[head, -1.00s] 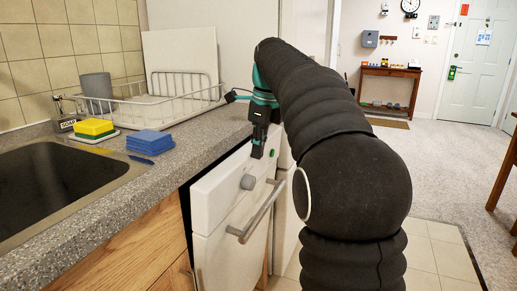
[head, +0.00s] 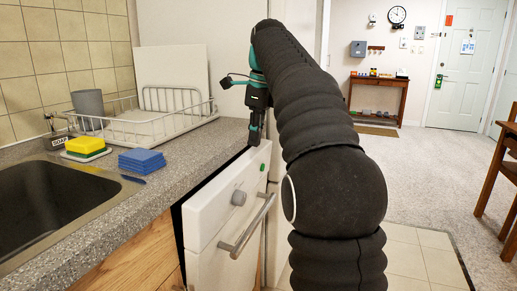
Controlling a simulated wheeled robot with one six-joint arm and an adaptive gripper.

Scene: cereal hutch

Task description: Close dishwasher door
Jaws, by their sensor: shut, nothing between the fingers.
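The white dishwasher door (head: 212,248) stands under the counter, tilted slightly out, with a dark gap showing along its left and top edge. It has a grey knob (head: 239,198), a green button (head: 263,168) and a metal bar handle (head: 247,228). My gripper (head: 254,142) is shut and empty, pointing down at the far top corner of the door, by the counter edge. I cannot tell whether the fingertips touch the door. My arm hides part of what lies to the right of the door.
The grey counter (head: 190,160) holds a white dish rack (head: 150,128), blue cloths (head: 141,160), a yellow-green sponge (head: 86,145) and a soap holder (head: 58,141). A dark sink (head: 50,195) is at left. Open carpet (head: 430,165) lies at right, with a wooden chair (head: 500,170) at its edge.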

